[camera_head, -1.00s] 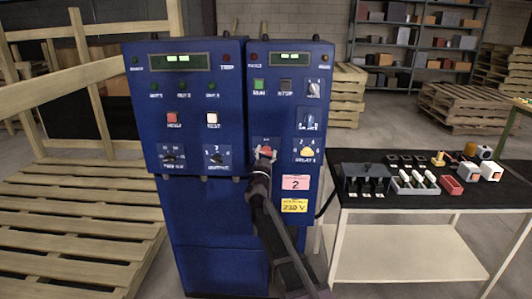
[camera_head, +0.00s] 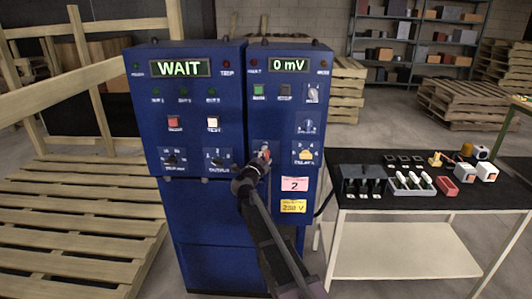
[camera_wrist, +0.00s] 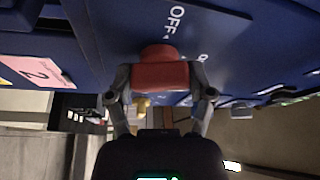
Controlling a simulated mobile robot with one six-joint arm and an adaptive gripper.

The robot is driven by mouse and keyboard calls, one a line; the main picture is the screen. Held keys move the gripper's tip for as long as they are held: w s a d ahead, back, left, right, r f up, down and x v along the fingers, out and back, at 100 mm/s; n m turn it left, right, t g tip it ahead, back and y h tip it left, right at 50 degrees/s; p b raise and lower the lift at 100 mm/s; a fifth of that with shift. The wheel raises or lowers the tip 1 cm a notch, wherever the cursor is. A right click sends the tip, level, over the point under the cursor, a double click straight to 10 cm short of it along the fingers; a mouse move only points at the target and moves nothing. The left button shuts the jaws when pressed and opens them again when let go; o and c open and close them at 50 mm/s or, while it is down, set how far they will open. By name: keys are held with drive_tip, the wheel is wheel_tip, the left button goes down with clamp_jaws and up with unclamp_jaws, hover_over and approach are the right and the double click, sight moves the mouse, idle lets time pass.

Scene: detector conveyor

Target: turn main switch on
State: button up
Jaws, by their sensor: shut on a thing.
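The main switch is a red knob (camera_head: 267,153) low on the right-hand blue cabinet (camera_head: 286,130). In the wrist view the red knob (camera_wrist: 160,76) sits between the two fingers of my gripper (camera_wrist: 160,88), with "OFF" lettering on the panel beside it. My gripper (camera_head: 262,158) is shut on the knob and partly hides it in the head view. The left display (camera_head: 181,68) reads "WAIT" and the right display (camera_head: 289,65) reads "0 mV".
A black-topped table (camera_head: 420,207) with small parts stands at the right. Wooden pallets (camera_head: 75,225) lie at the left.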

drive_tip(key=shift+m+g+p, duration=0.6)
drive_tip(key=shift+m+p, duration=0.15)
drive_tip(key=shift+m, duration=0.75)
drive_tip(key=shift+a, duration=0.1)
drive_tip(key=o, duration=1.1)
drive_tip(key=v, duration=1.2)
drive_tip(key=shift+r, duration=0.1)
